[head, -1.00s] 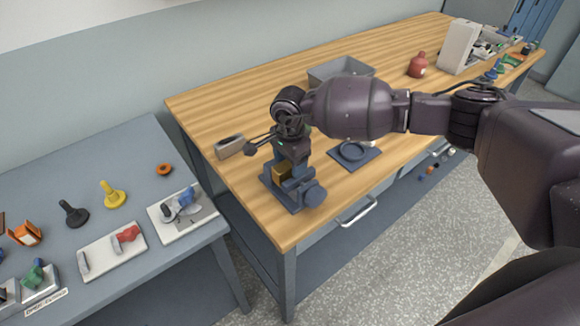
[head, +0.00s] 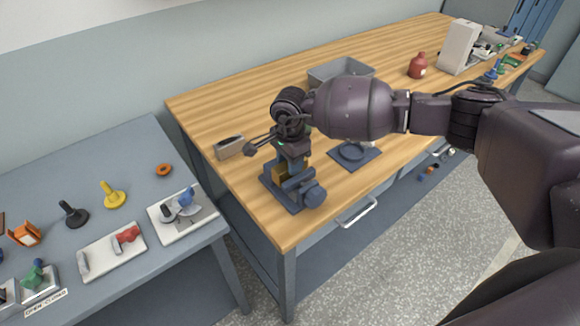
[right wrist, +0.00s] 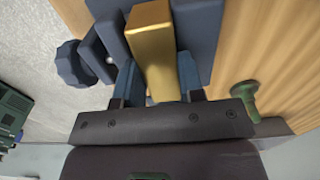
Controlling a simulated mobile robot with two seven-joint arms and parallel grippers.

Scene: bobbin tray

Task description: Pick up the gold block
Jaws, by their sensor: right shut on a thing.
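The gold block (head: 278,171) stands in a dark blue vise (head: 282,194) with a round knob, near the front left corner of the wooden table. My right gripper (head: 294,164) points down at the block from above. In the right wrist view, the gold block (right wrist: 153,50) lies between the two blue fingers of my right gripper (right wrist: 158,82), which is shut on it. The vise (right wrist: 200,35) is still around the block there. In the head view, my gripper and the vise partly hide the block. My left gripper is not in view.
A small grey-brown holder (head: 230,147) stands left of the vise. A red bottle (head: 417,66) stands farther back. A green knobbed piece (right wrist: 245,98) shows near my gripper.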

